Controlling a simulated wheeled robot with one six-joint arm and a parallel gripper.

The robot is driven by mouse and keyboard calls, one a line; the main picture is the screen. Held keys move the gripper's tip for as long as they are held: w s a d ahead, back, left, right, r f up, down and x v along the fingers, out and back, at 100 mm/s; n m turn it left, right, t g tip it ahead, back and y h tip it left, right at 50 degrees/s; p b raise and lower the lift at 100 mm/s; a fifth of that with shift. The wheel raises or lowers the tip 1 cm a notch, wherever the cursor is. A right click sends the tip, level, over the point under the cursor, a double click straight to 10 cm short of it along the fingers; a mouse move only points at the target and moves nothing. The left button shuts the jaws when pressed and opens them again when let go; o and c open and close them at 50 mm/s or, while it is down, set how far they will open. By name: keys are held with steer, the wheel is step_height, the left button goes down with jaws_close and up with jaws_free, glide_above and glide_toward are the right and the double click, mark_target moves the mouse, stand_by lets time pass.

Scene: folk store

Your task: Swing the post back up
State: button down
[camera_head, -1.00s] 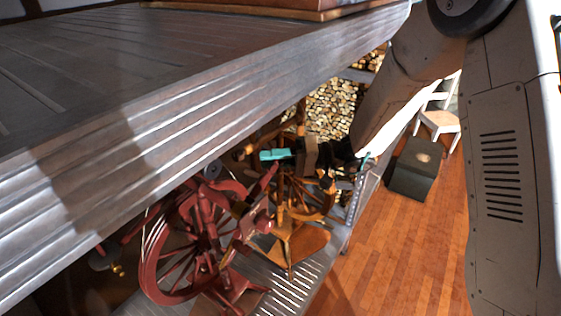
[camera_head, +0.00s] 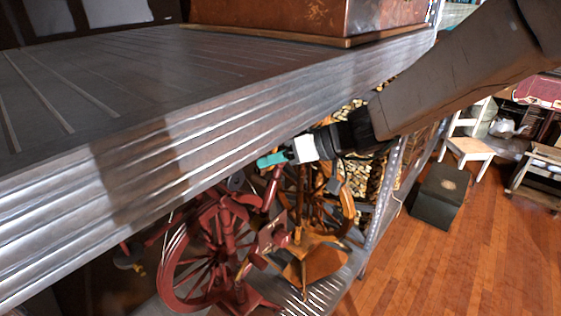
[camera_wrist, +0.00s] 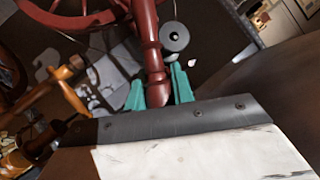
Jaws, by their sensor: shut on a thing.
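The red spinning wheel (camera_head: 207,250) stands on the slatted lower shelf under a large grey ledge. Its turned red post (camera_head: 272,186) rises at the right of the wheel, leaning slightly right at its top. My gripper (camera_head: 272,160) has teal fingers at the post's top end, just below the ledge's edge. In the wrist view the post (camera_wrist: 151,50) runs down between the two teal fingers of my gripper (camera_wrist: 158,92), which are shut on its end. Part of the fingers is hidden by my wrist in the head view.
The grey ledge (camera_head: 200,130) hangs close above my gripper. A wooden spinning wheel (camera_head: 318,255) stands close on the right. A dark box (camera_head: 440,195) and a white chair (camera_head: 470,145) stand on the wooden floor, which is open at the lower right.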

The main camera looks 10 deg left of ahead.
steer(key=shift+s+a+r+n+h, duration=0.25)
steer(key=shift+s+a+n+h, duration=0.15)
steer(key=shift+s, duration=0.2)
steer(key=c, duration=1.2)
jaws_free()
steer(key=shift+d, duration=0.1)
steer(key=v, duration=0.7)
steer(key=shift+s+d+r, duration=0.15)
steer(key=shift+d, duration=0.15)
